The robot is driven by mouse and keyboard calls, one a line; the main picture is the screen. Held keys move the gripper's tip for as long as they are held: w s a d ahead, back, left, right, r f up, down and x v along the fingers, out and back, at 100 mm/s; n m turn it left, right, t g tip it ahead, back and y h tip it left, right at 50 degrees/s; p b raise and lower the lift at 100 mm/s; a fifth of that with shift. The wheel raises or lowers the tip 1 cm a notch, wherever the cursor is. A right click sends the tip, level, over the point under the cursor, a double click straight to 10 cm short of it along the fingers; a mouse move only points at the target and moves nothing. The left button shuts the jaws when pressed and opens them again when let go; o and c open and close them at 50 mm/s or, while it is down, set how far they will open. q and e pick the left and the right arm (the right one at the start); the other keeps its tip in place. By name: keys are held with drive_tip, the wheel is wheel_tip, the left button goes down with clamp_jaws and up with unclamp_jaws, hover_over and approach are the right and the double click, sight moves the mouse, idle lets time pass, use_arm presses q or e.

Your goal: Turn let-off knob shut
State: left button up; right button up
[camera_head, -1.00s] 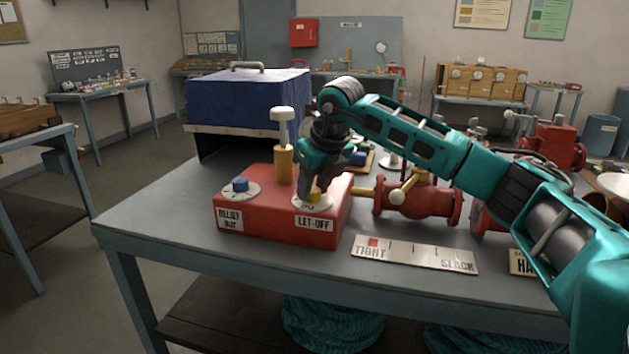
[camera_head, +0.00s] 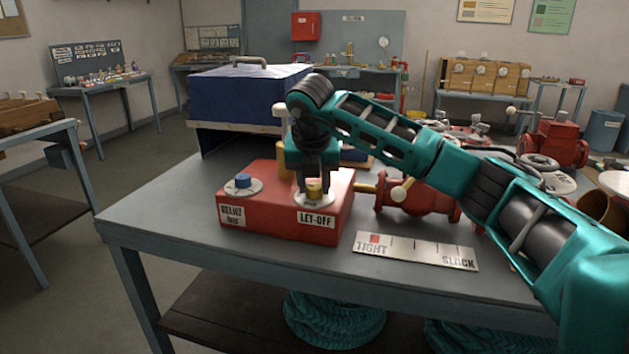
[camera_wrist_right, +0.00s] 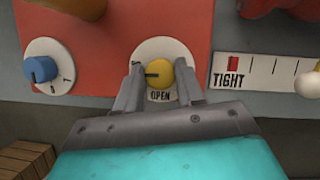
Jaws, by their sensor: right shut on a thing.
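The yellow let-off knob (camera_head: 314,188) sits on a pale round dial on the red box (camera_head: 262,234), above the LET-OFF label (camera_head: 316,220). My right gripper (camera_head: 314,186) points down and is shut on the knob, one finger on each side. In the right wrist view the knob (camera_wrist_right: 160,78) shows between the fingers (camera_wrist_right: 160,82). Its dark pointer mark faces left, and the word OPEN is on the dial just below the knob. The rest of the dial's markings are hidden or too small to read. My left gripper is out of view.
A blue knob (camera_head: 243,181) on the relief dial sits left on the same box. A white-topped plunger stands behind my gripper, mostly hidden. A TIGHT-SLACK scale plate (camera_head: 417,250) lies at right, with red valve pipework (camera_head: 420,195) behind it. The table's front left is clear.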

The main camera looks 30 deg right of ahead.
idle(0.5)
drive_tip(key=o, duration=1)
drive_tip(key=shift+o, duration=0.2)
drive_tip(key=v, duration=1.3)
drive_tip(key=shift+w, duration=0.1)
